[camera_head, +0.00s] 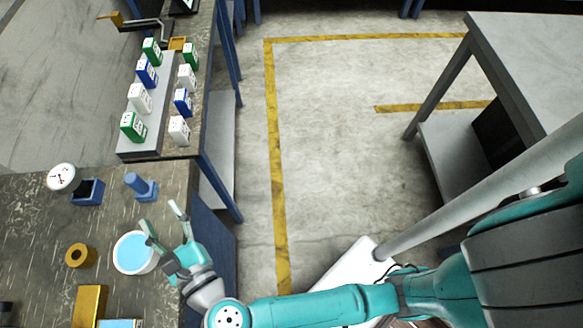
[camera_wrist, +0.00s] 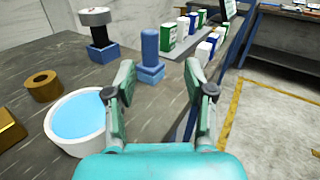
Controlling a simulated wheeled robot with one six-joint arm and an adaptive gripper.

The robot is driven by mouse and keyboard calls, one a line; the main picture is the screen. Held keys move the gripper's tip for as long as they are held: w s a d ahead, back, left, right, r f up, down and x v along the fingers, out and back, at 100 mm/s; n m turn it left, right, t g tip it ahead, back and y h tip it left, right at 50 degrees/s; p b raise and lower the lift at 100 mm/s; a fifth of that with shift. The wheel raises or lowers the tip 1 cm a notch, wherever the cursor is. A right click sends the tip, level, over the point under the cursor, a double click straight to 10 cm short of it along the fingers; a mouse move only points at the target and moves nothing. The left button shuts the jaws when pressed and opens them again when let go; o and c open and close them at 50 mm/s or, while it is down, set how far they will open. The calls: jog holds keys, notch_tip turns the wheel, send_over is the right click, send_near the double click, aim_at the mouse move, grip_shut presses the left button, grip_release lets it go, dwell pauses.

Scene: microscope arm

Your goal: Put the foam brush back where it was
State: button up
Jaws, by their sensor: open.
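No object is plainly recognisable as a foam brush. A blue rounded cylinder (camera_head: 134,181) stands upright on a square blue base (camera_head: 147,191) on the dark table; I cannot tell whether it is the brush. In the wrist view the cylinder (camera_wrist: 149,44) and its base (camera_wrist: 150,74) appear ahead, between my fingers in the picture. My gripper (camera_head: 162,216) is open and empty near the table's right edge, beside a white bowl of blue liquid (camera_head: 135,253). The wrist view also shows my gripper's spread fingers (camera_wrist: 161,82).
A white round-topped item (camera_head: 62,178) stands on a blue block at the left. A gold ring (camera_head: 81,255) and gold block (camera_head: 89,305) lie near the bowl. Several coloured boxes (camera_head: 140,98) stand in rows at the back. Open floor (camera_head: 330,130) lies to the right.

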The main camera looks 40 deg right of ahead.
jog(key=s+d+r+n+t, duration=0.1)
jog(key=s+d+n, duration=0.2)
jog(key=d+n, duration=0.25)
jog(key=s+d+n+t, duration=0.2)
jog(key=s+d+n, duration=0.1)
jog(key=d+n, duration=0.3)
jog(key=s+d+r+n+t, duration=0.1)
jog(key=s+d+n, duration=0.35)
jog(key=d, duration=0.25)
jog(key=s+d+f+n+g, duration=0.2)
jog(key=s+f+n+g, duration=0.1)
jog(key=s+n, duration=0.5)
jog(key=s+d+f+n+g+y, duration=0.1)
jog(key=s+f+n+g, duration=0.3)
jog(key=s+n, duration=0.5)
jog(key=shift+d+f+n+g+y, duration=0.4)
jog(key=shift+d+n, duration=0.5)
jog(key=shift+n, duration=0.8)
jog(key=shift+s+f, duration=0.1)
